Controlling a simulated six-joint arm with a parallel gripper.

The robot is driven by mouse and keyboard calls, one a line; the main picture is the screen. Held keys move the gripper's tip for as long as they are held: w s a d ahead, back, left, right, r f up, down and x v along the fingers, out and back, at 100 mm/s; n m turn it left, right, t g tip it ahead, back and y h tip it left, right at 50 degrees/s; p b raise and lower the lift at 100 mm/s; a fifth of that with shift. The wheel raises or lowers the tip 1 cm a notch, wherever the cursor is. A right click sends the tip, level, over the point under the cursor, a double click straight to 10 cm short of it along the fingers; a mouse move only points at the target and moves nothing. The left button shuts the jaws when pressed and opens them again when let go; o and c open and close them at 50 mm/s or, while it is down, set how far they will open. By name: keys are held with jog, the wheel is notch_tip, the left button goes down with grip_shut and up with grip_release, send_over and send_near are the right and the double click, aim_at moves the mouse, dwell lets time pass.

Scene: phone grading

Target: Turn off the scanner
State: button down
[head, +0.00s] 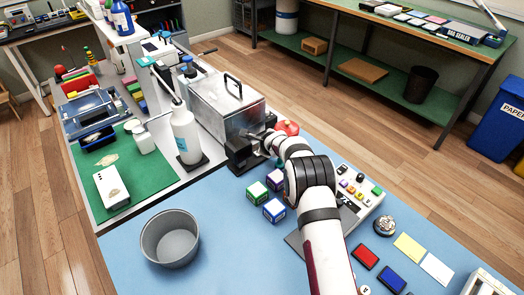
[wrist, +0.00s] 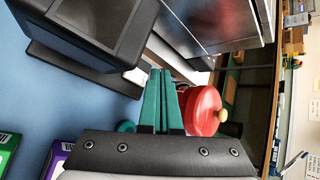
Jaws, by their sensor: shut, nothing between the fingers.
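A large silver box (head: 226,105) with a black handle on its lid stands at the middle of the table. A black box-shaped unit (head: 240,158) sits at its near end; it also shows at the upper left of the wrist view (wrist: 95,35). I cannot tell for sure which of these is the scanner. My gripper (wrist: 161,72) has two green fingers closed together and holds nothing. It is beside the black unit, apart from it in the wrist view. A red rounded thing (wrist: 204,110) lies just right of the fingers. In the head view my arm hides part of this area.
Coloured cubes (head: 274,209) stand near my arm, left of a keypad panel (head: 358,190) with coloured buttons. A grey bucket (head: 169,238) stands at the front left. A white bottle (head: 186,135) stands left of the silver box. The blue mat (head: 225,245) is clear around the bucket.

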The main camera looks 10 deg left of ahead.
jog(key=r, duration=0.4)
jog(key=shift+s+a, duration=0.15)
jog(key=shift+s, duration=0.05)
